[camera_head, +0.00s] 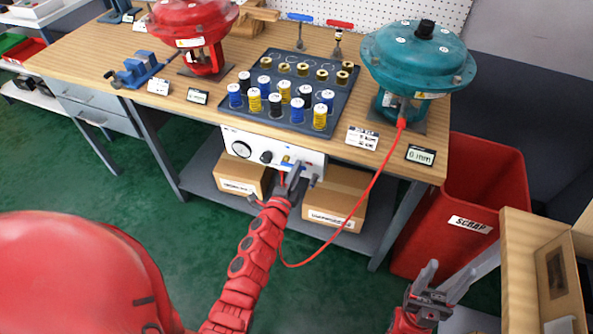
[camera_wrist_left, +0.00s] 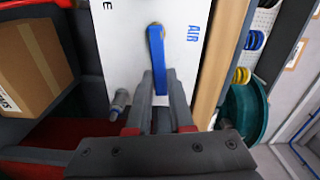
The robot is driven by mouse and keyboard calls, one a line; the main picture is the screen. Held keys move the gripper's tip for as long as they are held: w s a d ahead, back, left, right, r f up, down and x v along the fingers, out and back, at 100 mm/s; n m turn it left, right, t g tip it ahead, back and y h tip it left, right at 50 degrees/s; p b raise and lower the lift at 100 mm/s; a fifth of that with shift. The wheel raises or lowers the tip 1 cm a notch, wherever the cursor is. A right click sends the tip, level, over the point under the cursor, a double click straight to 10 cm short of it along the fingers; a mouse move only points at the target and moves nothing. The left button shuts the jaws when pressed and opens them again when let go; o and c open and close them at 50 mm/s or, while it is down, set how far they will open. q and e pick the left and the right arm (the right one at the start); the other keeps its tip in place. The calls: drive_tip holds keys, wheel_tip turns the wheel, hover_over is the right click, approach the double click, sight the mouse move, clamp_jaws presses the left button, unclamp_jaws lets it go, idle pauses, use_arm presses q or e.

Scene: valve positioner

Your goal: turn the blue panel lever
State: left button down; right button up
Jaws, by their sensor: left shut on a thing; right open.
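The blue panel lever (camera_wrist_left: 159,55) shows in the left wrist view, mounted on a white panel beside blue "AIR" lettering. The white panel (camera_head: 238,135) is under the table's front edge in the head view. In the left wrist view my left gripper's fingers (camera_wrist_left: 160,88) are shut on the lower end of the lever. My right gripper (camera_head: 430,284) is open and empty at the lower right, well away from the panel.
A red hose (camera_head: 347,213) runs from the teal valve actuator (camera_head: 417,58) down past my left arm. Knobs and a gauge (camera_head: 241,149) sit on the panel. Cardboard boxes (camera_head: 335,204) stand on the shelf below. A red scrap bin (camera_head: 484,177) is at the right.

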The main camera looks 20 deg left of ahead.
sight(286, 146)
use_arm(q)
drive_tip(key=r+n+p, duration=0.1)
drive_tip(key=n, duration=0.2)
drive_tip(key=shift+a+r+n+p, duration=0.15)
drive_tip(key=shift+r+n+p, duration=0.15)
drive_tip(key=shift+r+p, duration=0.1)
drive_tip(key=n+p, duration=0.1)
drive_tip(key=a+r+n+p, duration=0.1)
drive_tip(key=n, duration=0.1)
drive_tip(key=shift+r+n, duration=0.1)
drive_tip(key=shift+n, duration=0.2)
drive_tip(key=shift+a+r+n+p, duration=0.3)
drive_tip(key=shift+n+p, duration=0.4)
drive_tip(key=shift+n, duration=0.2)
drive_tip(key=n+p, duration=0.1)
drive_tip(key=a+n+p, duration=0.1)
drive_tip(key=n, duration=0.1)
drive_tip(key=shift+a+r+n, duration=0.1)
drive_tip(key=shift+r+n, duration=0.2)
drive_tip(key=shift+a+n+p, duration=0.3)
drive_tip(key=shift+a+n, duration=0.15)
drive_tip(key=shift+n, duration=0.5)
drive_tip(key=shift+a+n+p, duration=0.25)
drive_tip(key=shift+a+n, duration=0.15)
drive_tip(key=shift+n, duration=0.55)
drive_tip(key=shift+a, duration=0.1)
drive_tip(key=c, duration=0.8)
unclamp_jaws()
